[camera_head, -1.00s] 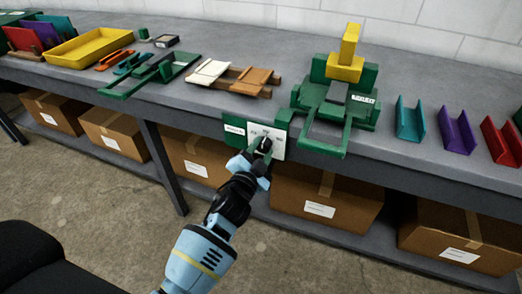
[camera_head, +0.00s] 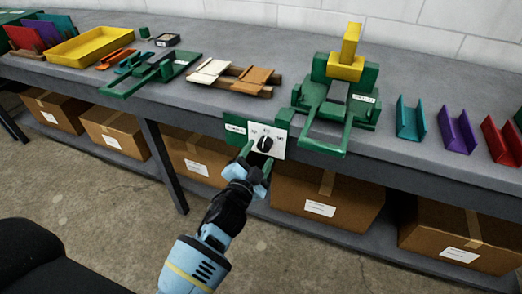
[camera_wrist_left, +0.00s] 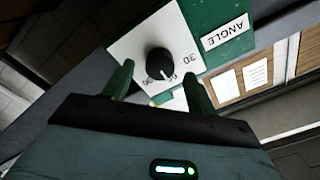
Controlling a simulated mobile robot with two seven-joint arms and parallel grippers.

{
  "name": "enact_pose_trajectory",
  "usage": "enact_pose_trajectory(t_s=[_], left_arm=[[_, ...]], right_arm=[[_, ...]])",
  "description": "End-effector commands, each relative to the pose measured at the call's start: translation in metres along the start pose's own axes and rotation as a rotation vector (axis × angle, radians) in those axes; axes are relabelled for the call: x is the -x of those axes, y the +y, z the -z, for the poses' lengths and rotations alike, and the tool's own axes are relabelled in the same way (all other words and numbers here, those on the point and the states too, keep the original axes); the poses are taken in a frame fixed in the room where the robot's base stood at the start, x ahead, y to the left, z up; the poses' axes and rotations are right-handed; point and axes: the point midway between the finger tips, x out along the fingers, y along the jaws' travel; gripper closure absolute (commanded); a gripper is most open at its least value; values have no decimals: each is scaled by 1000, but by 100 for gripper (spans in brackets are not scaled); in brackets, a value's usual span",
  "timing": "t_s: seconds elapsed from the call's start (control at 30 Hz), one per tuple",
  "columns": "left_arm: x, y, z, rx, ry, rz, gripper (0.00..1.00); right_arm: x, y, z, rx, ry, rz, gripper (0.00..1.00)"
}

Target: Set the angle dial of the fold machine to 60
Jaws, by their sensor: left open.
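The angle dial is a black knob (camera_head: 265,144) on a white plate (camera_head: 279,153) at the bench's front edge, beside a green panel labelled ANGLE (camera_head: 235,129). The knob (camera_wrist_left: 160,61) also shows in the left wrist view, with a 30 mark and other partly hidden marks around its lower side. Its pointer seems to face the middle mark, but this is too small to be sure. The green fold machine (camera_head: 310,128) with a yellow block stands on the bench just right of the dial. My left gripper (camera_head: 258,157) is open and empty, just short of the knob, apart from it.
The grey bench (camera_head: 205,112) carries a yellow tray (camera_head: 92,47), a green tool, white and orange pieces, and coloured channels (camera_head: 458,131) at the right. Cardboard boxes (camera_head: 325,199) sit on the shelf below.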

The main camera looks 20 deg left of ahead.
Motion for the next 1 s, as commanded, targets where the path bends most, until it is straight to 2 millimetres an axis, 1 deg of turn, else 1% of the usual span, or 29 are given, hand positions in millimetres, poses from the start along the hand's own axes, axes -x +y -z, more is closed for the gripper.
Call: enact_pose_trajectory(t_s=[0.03,0.1,0.2,0.33,0.5,0.93,1.0], left_arm=[[9,1,-1,0,-1,-1,43],[20,1,-1,-1,-1,-1,43],[33,1,0,1,0,-1,43],[45,0,0,1,1,-1,43],[50,0,0,0,1,0,43],[50,0,0,0,1,0,43],[52,1,-1,5,-4,-5,43]], right_arm=[[0,0,0,0,0,0,64],[0,0,0,0,0,0,64],[0,0,0,0,0,0,64],[1,0,-1,0,-2,0,64],[1,0,-1,0,-2,0,64],[1,0,-2,0,-3,0,64],[1,0,0,0,-1,0,64]])
